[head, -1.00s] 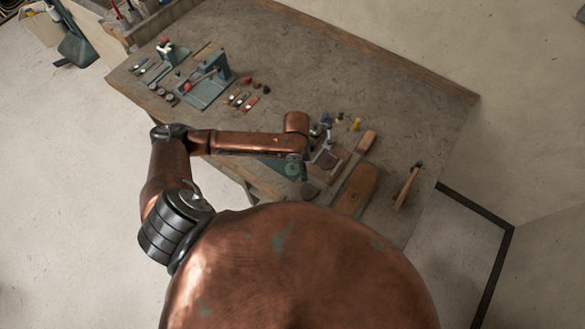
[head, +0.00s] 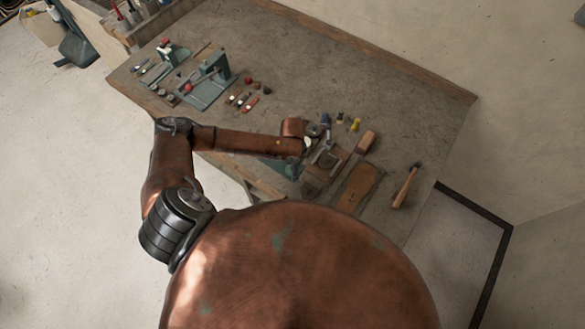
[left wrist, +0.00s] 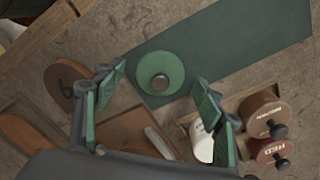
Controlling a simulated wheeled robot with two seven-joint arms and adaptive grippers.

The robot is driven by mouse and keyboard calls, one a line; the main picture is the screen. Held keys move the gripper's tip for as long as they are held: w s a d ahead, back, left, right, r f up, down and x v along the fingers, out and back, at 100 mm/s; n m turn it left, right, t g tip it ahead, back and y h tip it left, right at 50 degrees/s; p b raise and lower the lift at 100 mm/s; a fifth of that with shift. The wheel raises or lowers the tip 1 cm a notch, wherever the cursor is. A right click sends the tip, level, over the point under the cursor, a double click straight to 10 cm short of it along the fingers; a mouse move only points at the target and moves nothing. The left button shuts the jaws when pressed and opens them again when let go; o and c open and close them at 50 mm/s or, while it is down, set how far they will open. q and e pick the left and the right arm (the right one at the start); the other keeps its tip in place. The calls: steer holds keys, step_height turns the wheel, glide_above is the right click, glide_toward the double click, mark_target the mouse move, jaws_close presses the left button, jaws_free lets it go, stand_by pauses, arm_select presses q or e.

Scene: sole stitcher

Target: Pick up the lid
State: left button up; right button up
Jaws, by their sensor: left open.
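A round green lid (left wrist: 160,75) with a dark centre knob lies at the edge of a dark green mat (left wrist: 225,45) in the left wrist view. My left gripper (left wrist: 160,84) is open, its green-padded fingers on either side of the lid in the picture. The lid is not between closed pads, and I cannot tell the height gap. In the head view my left wrist is over the workbench (head: 370,90), beside the green mat (head: 284,167), and hides the lid and most of the gripper. My right gripper is not in view.
Brown (left wrist: 263,112) and red (left wrist: 271,148) knobbed pieces sit at the right of the left wrist view, near a white piece (left wrist: 201,142). A brown disc (left wrist: 66,80) lies left of the fingers. In the head view a hammer (head: 406,186) lies near the bench's right edge.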

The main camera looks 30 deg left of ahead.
arm_select(q)
steer(key=shift+c, duration=0.2)
steer(key=shift+s, duration=0.1)
steer(key=c, duration=1.7)
